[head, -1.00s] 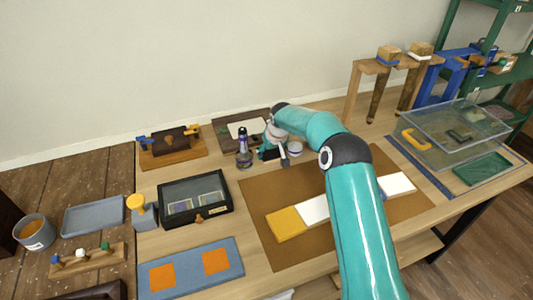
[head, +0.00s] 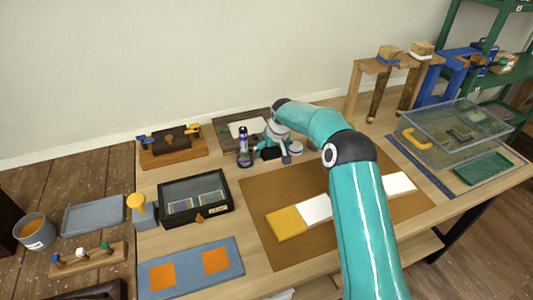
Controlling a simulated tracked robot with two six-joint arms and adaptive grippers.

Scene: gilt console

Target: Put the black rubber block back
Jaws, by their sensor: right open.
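A small black block (head: 270,153), which looks like the rubber block, lies at the front edge of the dark board at the back middle of the table. My right gripper (head: 279,157) is open, pointing down right at the block. Its fingers are small and partly overlap the block, so I cannot tell whether they touch it. The dark board (head: 228,128) carries a white sheet (head: 247,127) and is partly hidden behind my right arm. My left gripper is not in view.
A dark bottle (head: 244,152) stands just left of the gripper, and a small round pot (head: 295,148) is close on its right. A black glass-lidded case (head: 196,197) is front left. A brown mat (head: 262,202) with yellow and white blocks lies in front.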

